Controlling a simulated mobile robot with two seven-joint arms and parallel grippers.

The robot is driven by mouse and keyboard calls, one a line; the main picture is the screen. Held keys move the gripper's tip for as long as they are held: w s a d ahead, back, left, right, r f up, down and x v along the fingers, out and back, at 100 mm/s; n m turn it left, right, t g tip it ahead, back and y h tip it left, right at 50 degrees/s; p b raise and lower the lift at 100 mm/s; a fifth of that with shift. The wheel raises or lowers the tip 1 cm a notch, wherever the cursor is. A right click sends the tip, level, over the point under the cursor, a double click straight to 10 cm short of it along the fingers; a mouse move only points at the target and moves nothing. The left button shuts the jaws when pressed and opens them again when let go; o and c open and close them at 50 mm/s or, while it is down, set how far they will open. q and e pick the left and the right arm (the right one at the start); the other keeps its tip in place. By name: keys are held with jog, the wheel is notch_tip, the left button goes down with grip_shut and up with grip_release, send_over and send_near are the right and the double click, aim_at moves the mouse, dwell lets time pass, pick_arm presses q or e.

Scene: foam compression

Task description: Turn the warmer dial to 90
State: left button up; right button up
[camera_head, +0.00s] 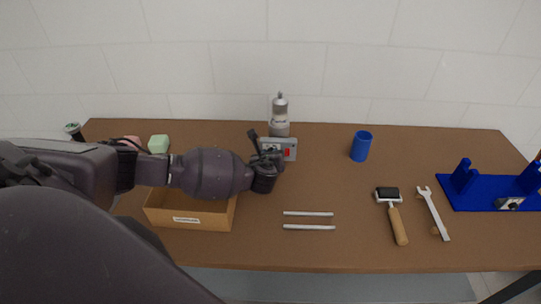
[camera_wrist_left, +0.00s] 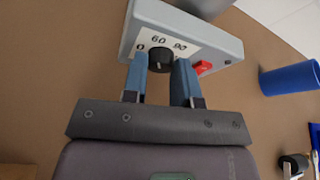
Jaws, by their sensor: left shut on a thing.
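The warmer (camera_head: 292,143) is a small light grey box near the back middle of the table, with a red switch on its front. In the left wrist view the warmer (camera_wrist_left: 210,42) shows a white scale with 0, 60 and 90 and a black dial (camera_wrist_left: 160,59). My left gripper (camera_head: 270,159) is at the front of the warmer and hides the dial in the head view. Its blue fingers (camera_wrist_left: 160,70) are shut on the dial, one at each side. The dial's pointer is too small to read. My right gripper is not in view.
A grey bottle (camera_head: 280,115) stands at the warmer, its base hidden. A blue cup (camera_head: 361,146) is to the right. An open cardboard box (camera_head: 190,219), two metal bars (camera_head: 308,227), a roller (camera_head: 398,226), a wrench (camera_head: 436,216) and a blue stand (camera_head: 480,198) lie around.

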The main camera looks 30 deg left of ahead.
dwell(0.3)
pick_arm(q)
jog(key=m+g+y, duration=0.1)
jog(key=m+y, duration=0.1)
jog(key=m, duration=0.1)
jog(key=shift+w+d, duration=0.15)
jog(key=m+y, duration=0.1)
jog(key=m, duration=0.1)
jog(key=m+g+y, duration=0.1)
jog(key=m, duration=0.1)
jog(key=shift+d+f+m+y, duration=0.1)
jog(key=shift+m+y, duration=0.3)
dwell(0.4)
jog(key=o, duration=0.9)
jog(key=shift+d, duration=0.1)
jog(key=v, duration=1)
jog(key=shift+d, duration=0.3)
